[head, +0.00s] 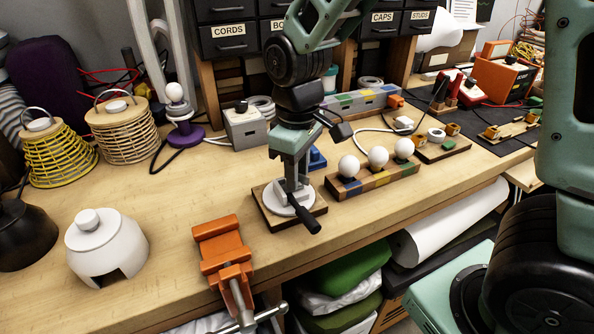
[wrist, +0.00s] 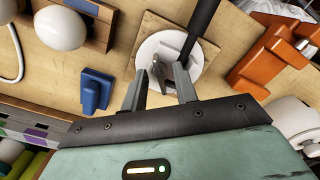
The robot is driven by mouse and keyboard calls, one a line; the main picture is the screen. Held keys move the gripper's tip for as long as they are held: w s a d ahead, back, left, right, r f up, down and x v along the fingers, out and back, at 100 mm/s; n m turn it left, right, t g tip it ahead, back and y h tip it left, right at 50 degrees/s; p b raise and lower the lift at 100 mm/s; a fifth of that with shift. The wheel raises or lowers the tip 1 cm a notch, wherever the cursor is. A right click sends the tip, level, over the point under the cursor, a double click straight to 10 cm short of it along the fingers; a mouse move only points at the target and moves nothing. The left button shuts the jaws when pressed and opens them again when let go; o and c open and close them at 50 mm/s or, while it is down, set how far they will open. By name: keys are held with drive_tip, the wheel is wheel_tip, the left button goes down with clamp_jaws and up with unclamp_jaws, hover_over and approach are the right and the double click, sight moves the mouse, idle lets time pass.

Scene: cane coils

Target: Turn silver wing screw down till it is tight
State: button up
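A white round base (wrist: 149,49) with a black lever (wrist: 203,22) sits on a square wooden board; in the head view the base (head: 277,203) and lever (head: 305,214) stand near the bench's front edge. My gripper (head: 292,192) points down over the base. In the wrist view my gripper (wrist: 163,72) has its two fingers apart, with their tips over the base. A small grey piece (wrist: 158,67) shows between them, closer to the right finger; it may be the silver wing screw. I cannot make out its wings or any contact. In the head view the fingers hide it.
An orange vise (head: 221,245) is at the front edge, left of the board. A wooden rack (head: 375,182) with white bulbs stands to the right, and a blue block (head: 316,158) behind. A white dome (head: 105,250) is at left.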

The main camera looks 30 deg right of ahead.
drive_tip(key=shift+r, duration=0.1)
wheel_tip(320, 180, up, 6)
drive_tip(key=p, duration=0.6)
drive_tip(key=shift+r, duration=0.25)
drive_tip(key=shift+c, duration=0.4)
drive_tip(key=p, duration=0.4)
drive_tip(key=shift+w+d+r, duration=0.1)
drive_tip(key=shift+r, duration=0.3)
drive_tip(key=p, duration=0.3)
drive_tip(key=shift+r, duration=0.1)
drive_tip(key=shift+p, duration=0.8)
drive_tip(key=shift+p, duration=0.7)
